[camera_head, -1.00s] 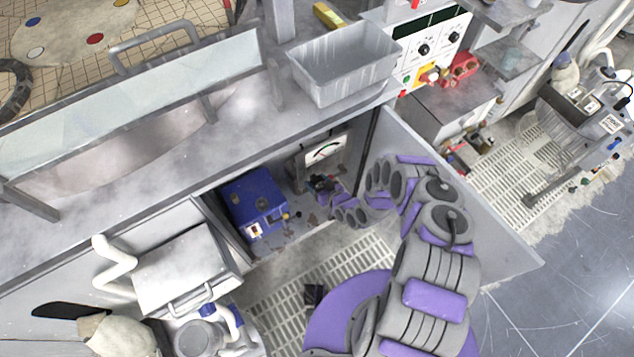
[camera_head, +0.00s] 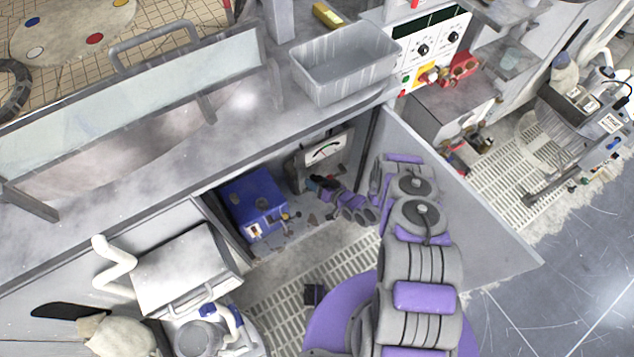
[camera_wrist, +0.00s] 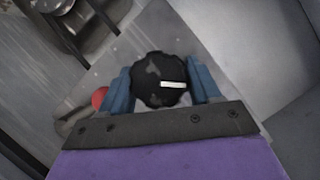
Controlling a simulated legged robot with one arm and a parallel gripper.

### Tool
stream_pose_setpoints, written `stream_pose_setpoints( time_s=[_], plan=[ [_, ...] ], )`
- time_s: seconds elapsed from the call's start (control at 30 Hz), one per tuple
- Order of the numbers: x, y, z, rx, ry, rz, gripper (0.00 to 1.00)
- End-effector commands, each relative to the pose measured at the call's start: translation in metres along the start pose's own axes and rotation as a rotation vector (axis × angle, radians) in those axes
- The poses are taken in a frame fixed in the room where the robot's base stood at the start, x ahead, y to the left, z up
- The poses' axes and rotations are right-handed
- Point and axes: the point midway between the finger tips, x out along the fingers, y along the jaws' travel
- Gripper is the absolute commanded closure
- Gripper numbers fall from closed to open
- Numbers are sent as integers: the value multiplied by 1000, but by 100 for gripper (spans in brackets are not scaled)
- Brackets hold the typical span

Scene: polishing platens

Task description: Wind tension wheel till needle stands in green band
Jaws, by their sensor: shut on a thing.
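The tension wheel (camera_wrist: 161,80) is a dark, lobed knob with a pale mark, in the middle of the wrist view. My gripper (camera_wrist: 162,88) is shut on it, with one blue finger on each side. In the head view my gripper (camera_head: 322,184) is inside the open cabinet, just below the gauge, and hides the wheel there. The gauge (camera_head: 324,150) has a white face with a coloured arc and a dark needle. Its face is too small to tell where the needle stands against the green part.
A blue box (camera_head: 252,205) stands left of my gripper in the cabinet. The open door (camera_head: 455,205) is close to the right of my arm. A red ball-shaped knob (camera_wrist: 100,97) lies left of the wheel. A grey bin (camera_head: 345,70) stands on the counter above.

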Motion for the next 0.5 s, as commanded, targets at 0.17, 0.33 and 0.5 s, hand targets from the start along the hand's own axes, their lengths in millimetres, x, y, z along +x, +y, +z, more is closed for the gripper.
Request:
stream_pose_setpoints(
  time_s=[0.17, 0.33, 0.5],
  plan=[
    [-1, 2, 0, 5, -1, 3, 68],
    [-1, 2, 0, 4, 0, 3, 68],
    [-1, 2, 0, 3, 0, 3, 25]
  ],
)
